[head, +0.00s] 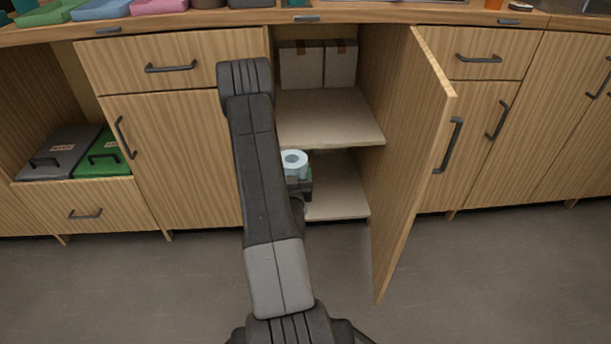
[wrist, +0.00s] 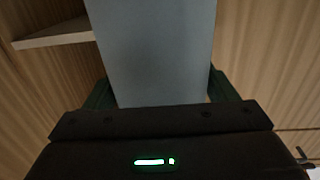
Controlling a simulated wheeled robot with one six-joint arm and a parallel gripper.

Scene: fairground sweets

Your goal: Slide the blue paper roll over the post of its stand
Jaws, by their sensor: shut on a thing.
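The blue paper roll (head: 294,161) is pale blue with a darker hole in its top, and it looks upright in the head view. In the wrist view the roll (wrist: 158,50) fills the middle as a tall pale blue wall. My gripper (wrist: 160,97) is shut on it, with a dark green finger on either side. In the head view my arm hides most of the gripper, which is in front of the open cupboard. The stand and its post are not in view.
The cupboard's open door (head: 418,150) stands out on the right. A counter (head: 200,22) with coloured trays runs above.

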